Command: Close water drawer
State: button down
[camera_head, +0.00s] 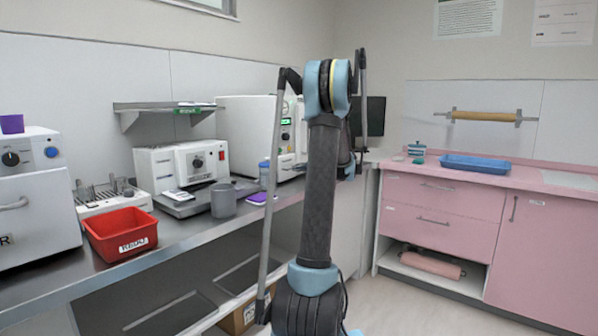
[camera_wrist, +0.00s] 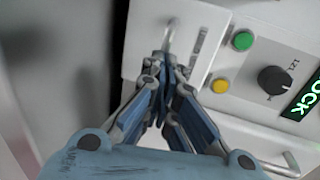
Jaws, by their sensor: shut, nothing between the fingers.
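In the wrist view, a white drawer front (camera_wrist: 141,38) with a metal handle (camera_wrist: 169,34) and a small printed label is at top centre. I take it to be the water drawer; how far it stands out from the machine is hard to tell. My gripper (camera_wrist: 166,66) is shut and empty, its fingertips in front of the drawer front, just below the handle in the picture. I cannot tell whether they touch it. In the head view my arm hides the gripper and part of the white machine (camera_head: 247,122).
Beside the drawer are a green button (camera_wrist: 243,41), a yellow button (camera_wrist: 220,86), a black knob (camera_wrist: 274,80) and a lit green display (camera_wrist: 305,98). Pink cabinets (camera_head: 440,200) stand at right.

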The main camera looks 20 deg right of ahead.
jog(key=shift+w+a, duration=0.15)
jog(key=shift+a, duration=0.05)
jog(key=v, duration=1.4)
jog(key=s+a+f+n+g+h, duration=0.1)
jog(key=s+a+f+n+g, duration=0.25)
jog(key=s+a, duration=0.75)
jog(key=s+a+f+n+g+h, duration=0.2)
jog(key=s+a+f+g, duration=0.2)
jog(key=s+a, duration=0.7)
jog(key=s+a+f+n+g+h, duration=0.1)
jog(key=s+a+f+n+h, duration=0.1)
jog(key=s+f, duration=0.5)
jog(key=s+a+f+n+g+h, duration=0.1)
jog(key=s+a+f+n+h, duration=0.1)
jog(key=s+f, duration=0.6)
jog(key=s+n+h, duration=0.1)
jog(key=s+h, duration=0.1)
jog(key=s, duration=0.4)
jog(key=shift+a+g, duration=0.3)
jog(key=shift+g, duration=0.05)
jog(key=shift+s, duration=0.15)
jog(key=shift+w+f, duration=0.25)
jog(key=shift+w, duration=0.2)
